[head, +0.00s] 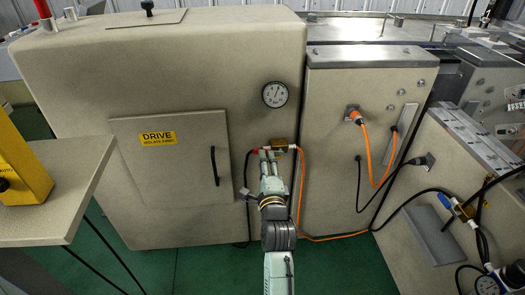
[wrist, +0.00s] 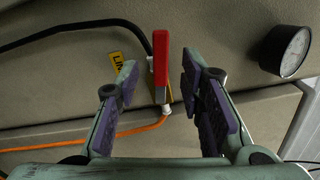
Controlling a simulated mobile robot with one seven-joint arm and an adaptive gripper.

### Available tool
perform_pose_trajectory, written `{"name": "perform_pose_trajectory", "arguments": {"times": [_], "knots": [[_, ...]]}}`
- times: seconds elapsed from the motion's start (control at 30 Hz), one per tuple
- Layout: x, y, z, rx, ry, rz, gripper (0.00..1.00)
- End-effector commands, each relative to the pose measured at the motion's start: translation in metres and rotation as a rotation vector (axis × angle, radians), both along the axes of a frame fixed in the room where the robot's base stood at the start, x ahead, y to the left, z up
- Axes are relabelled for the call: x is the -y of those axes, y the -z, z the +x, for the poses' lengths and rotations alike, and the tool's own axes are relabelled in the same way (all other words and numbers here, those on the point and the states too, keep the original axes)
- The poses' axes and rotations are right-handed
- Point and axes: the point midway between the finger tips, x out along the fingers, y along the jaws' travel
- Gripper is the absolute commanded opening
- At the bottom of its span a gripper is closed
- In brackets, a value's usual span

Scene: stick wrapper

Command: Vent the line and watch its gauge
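The line's valve has a red lever handle (wrist: 161,62), with a yellow label (wrist: 117,64) beside it in the wrist view. In the head view its brass body (head: 280,145) shows on the beige machine, with a bit of red at its left. My gripper (head: 268,155) is at the valve and hides part of it. In the wrist view my gripper (wrist: 162,78) is open, with the red handle between its fingers and a gap on each side. The round gauge (head: 275,94) is above the valve; it also shows edge-on in the wrist view (wrist: 285,50). Its reading is too small to tell.
An orange hose (head: 300,190) and a black hose (wrist: 75,32) run from the valve. A second valve with a blue handle (head: 444,201) and another gauge (head: 488,285) are at the right.

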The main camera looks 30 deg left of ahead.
Motion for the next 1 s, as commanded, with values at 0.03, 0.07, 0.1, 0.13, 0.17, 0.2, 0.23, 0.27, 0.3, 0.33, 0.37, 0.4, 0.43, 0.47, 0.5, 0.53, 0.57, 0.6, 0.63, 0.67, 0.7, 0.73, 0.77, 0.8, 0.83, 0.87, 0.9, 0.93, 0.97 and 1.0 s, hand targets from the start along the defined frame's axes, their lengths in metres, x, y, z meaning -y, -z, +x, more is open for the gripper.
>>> {"name": "perform_pose_trajectory", "arguments": {"times": [0.03, 0.07, 0.1, 0.13, 0.17, 0.2, 0.23, 0.27, 0.3, 0.33, 0.37, 0.4, 0.43, 0.47, 0.5, 0.53, 0.57, 0.6, 0.63, 0.67, 0.7, 0.73, 0.77, 0.8, 0.83, 0.87, 0.9, 0.93, 0.97, 1.0], "knots": [[-0.007, -0.003, 0.009, 0.001, -0.002, 0.001, 0.35], [-0.01, -0.002, 0.014, 0.002, -0.001, 0.0, 0.35], [-0.014, -0.002, 0.019, 0.002, -0.001, 0.0, 0.35], [-0.016, -0.002, 0.024, 0.002, -0.001, 0.0, 0.35], [-0.019, -0.003, 0.027, 0.003, 0.0, 0.001, 0.35], [-0.021, -0.002, 0.032, 0.003, 0.0, -0.001, 0.35], [-0.023, -0.002, 0.035, 0.003, 0.0, -0.001, 0.35], [-0.025, -0.002, 0.038, 0.003, 0.0, -0.001, 0.35], [-0.027, -0.001, 0.04, 0.003, 0.0, -0.001, 0.35], [-0.029, -0.001, 0.042, 0.002, 0.0, -0.001, 0.35], [-0.03, -0.001, 0.043, 0.002, 0.0, -0.001, 0.35], [-0.031, -0.001, 0.045, 0.002, -0.001, -0.001, 0.35], [-0.031, -0.001, 0.046, 0.003, -0.001, 0.0, 0.35], [-0.031, -0.001, 0.046, 0.003, -0.001, 0.0, 0.35], [-0.032, -0.001, 0.046, 0.003, -0.001, -0.001, 0.35], [-0.032, -0.001, 0.046, 0.003, -0.001, -0.001, 0.35], [-0.032, -0.001, 0.046, 0.003, -0.001, -0.001, 0.35], [-0.032, -0.001, 0.046, 0.003, -0.001, -0.001, 0.35], [-0.032, -0.001, 0.046, 0.003, -0.001, -0.001, 0.35], [-0.032, -0.001, 0.046, 0.003, -0.001, 0.0, 0.35], [-0.032, -0.001, 0.046, 0.003, -0.001, -0.001, 0.35], [-0.032, -0.001, 0.046, 0.003, -0.001, 0.0, 0.33], [-0.032, -0.001, 0.046, 0.003, -0.001, 0.0, 0.31], [-0.032, -0.001, 0.046, 0.003, -0.001, 0.0, 0.28], [-0.032, -0.001, 0.046, 0.003, -0.001, 0.0, 0.26], [-0.032, -0.001, 0.046, 0.003, -0.001, 0.0, 0.24], [-0.032, -0.001, 0.046, 0.003, -0.001, 0.0, 0.22], [-0.032, -0.001, 0.046, 0.003, -0.001, 0.0, 0.2], [-0.032, -0.001, 0.046, 0.003, -0.001, 0.0, 0.18], [-0.031, -0.001, 0.046, 0.003, -0.001, 0.0, 0.15]]}}
